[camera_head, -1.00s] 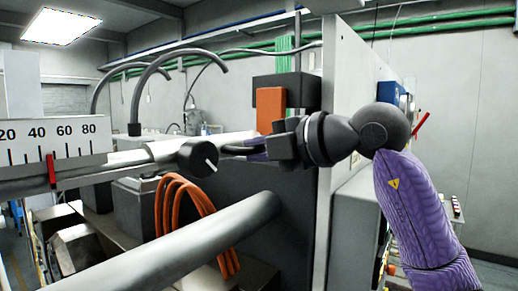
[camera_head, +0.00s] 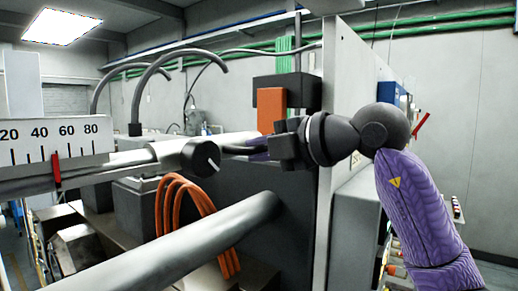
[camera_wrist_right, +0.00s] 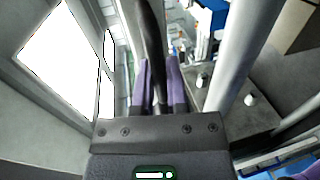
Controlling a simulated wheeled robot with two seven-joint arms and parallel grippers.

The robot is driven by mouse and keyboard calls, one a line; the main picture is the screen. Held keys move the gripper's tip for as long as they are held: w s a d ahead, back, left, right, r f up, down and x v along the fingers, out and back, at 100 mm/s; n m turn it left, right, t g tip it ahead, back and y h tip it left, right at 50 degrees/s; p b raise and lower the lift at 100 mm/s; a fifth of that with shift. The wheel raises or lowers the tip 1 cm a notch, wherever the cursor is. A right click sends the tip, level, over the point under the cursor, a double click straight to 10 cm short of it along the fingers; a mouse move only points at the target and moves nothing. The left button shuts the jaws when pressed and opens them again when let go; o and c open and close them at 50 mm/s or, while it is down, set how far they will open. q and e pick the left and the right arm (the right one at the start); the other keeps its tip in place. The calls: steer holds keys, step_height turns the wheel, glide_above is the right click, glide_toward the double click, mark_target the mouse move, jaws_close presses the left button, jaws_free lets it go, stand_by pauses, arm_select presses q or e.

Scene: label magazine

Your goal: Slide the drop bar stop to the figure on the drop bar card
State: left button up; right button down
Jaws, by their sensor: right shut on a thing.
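A white scale plate (camera_head: 55,140) marked 20 to 80 is at the left of the head view. A red pointer (camera_head: 56,169) stands between its 40 and 60 marks, near 50. A grey bar (camera_head: 125,165) runs right from under the plate to a black round knob (camera_head: 200,157) with a white line. A dark handle (camera_head: 232,150) sticks out right of the knob; I take this as part of the drop bar stop. My right gripper (camera_head: 256,148) is shut on this handle. In the right wrist view a dark rod (camera_wrist_right: 150,35) lies between the purple fingers (camera_wrist_right: 158,88). I cannot make out a drop bar card. My left gripper is not in view.
A thick grey pipe (camera_head: 190,238) crosses below the bar. Orange cables (camera_head: 168,210) hang behind it. An orange block (camera_head: 271,110) and a pale upright panel (camera_head: 340,75) stand close by my right gripper. A grey pipe also shows in the right wrist view (camera_wrist_right: 238,55).

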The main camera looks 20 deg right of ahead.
steer(key=c, duration=0.7)
jaws_free()
steer(key=shift+d, duration=0.15)
steer(key=b+v, duration=0.3)
steer(key=v, duration=0.6)
steer(key=shift+s+d+r+b, duration=0.1)
steer(key=shift+s+d+b, duration=0.15)
steer(key=shift+s+b, duration=0.1)
